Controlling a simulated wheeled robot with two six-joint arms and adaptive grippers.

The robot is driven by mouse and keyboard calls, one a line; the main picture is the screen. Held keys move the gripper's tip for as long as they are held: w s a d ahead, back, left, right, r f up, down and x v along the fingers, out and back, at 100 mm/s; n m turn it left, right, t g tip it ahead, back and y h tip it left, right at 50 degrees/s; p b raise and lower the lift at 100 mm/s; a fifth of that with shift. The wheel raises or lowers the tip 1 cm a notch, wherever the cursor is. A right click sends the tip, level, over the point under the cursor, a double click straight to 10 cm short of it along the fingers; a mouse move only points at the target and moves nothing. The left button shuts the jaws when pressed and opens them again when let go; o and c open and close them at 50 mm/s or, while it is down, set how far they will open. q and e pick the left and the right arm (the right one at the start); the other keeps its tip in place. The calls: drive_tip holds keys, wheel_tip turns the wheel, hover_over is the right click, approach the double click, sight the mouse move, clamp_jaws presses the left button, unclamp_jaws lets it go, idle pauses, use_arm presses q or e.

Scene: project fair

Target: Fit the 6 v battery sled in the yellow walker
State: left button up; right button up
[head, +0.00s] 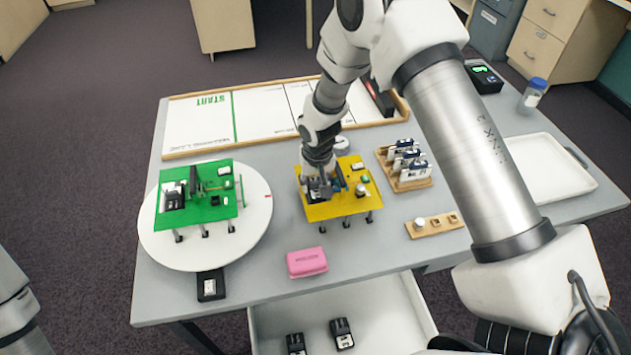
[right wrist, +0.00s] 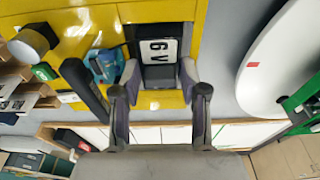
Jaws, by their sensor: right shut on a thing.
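The yellow walker (head: 343,208) stands on its legs in the middle of the table; its yellow deck also shows in the right wrist view (right wrist: 155,13). The 6 V battery sled (right wrist: 158,50) is a dark block with a white "6 V" label, at the deck's opening. In the head view it is at the deck's left part, mostly hidden by my gripper. My right gripper (head: 318,186) is shut on the sled, with its fingers (right wrist: 158,88) on either side of it. Whether the sled is fully seated, I cannot tell. My left gripper is out of view.
A green walker (head: 214,208) stands on a white turntable (head: 262,208) at left. A pink block (head: 307,262) and a black sled (head: 211,285) lie in front. A wooden rack (head: 413,183) holds several sleds at right. An open drawer (head: 385,318) below holds two black sleds.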

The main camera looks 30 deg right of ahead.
drive_tip(key=shift+r, duration=0.1)
drive_tip(key=shift+r+p, duration=0.5)
drive_tip(key=shift+p, duration=0.05)
drive_tip(key=shift+f+b, duration=0.35)
drive_tip(key=shift+f, duration=0.3)
idle(1.3)
drive_tip(key=o, duration=1.1)
drive_tip(key=shift+o, duration=0.2)
